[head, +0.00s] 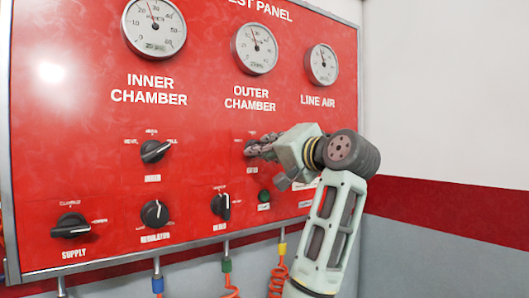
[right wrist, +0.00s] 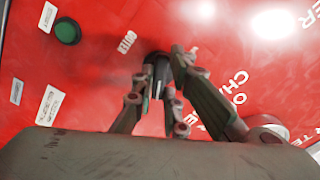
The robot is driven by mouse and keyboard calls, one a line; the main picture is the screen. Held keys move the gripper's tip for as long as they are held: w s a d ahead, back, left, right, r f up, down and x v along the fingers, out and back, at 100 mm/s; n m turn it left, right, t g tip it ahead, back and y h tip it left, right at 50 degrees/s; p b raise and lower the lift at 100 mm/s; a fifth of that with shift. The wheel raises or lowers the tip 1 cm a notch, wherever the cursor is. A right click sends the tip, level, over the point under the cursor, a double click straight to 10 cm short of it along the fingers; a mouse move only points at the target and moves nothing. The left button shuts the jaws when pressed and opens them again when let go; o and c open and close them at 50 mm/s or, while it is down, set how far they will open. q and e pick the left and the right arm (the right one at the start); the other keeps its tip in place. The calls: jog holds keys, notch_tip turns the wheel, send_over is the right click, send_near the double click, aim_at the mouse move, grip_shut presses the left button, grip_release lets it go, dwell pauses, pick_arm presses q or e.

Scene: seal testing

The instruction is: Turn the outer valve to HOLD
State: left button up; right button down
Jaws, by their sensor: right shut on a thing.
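The outer valve (head: 249,149) is a dark knob on the red test panel, below the OUTER CHAMBER gauge (head: 256,48). My right gripper (head: 258,149) reaches it from the right and covers most of it in the head view. In the right wrist view the dark knob (right wrist: 158,66) sits between the two fingers, and my right gripper (right wrist: 160,78) is shut on it. The knob's pointer direction and the small position labels around it are hidden or too blurred to read. My left gripper is not in view.
The inner valve (head: 154,151) is a similar black knob to the left. Supply (head: 70,225), regulator (head: 155,213) and another knob (head: 221,205) line the lower row. A green button (head: 264,196) sits just below my right gripper. Colored hoses hang below the panel.

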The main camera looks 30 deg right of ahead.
jog(key=shift+d+f+n+b, duration=0.1)
jog(key=shift+n+b, duration=0.95)
jog(key=shift+n, duration=1.8)
jog(key=shift+d+f+n+b, duration=0.1)
jog(key=shift+n+b, duration=0.95)
jog(key=shift+n, duration=1.8)
jog(key=c, duration=1.8)
grip_release()
jog(key=shift+r, duration=0.1)
jog(key=shift+o, duration=0.2)
jog(key=s+d, duration=0.1)
jog(key=s, duration=1.1)
jog(key=shift+d, duration=0.35)
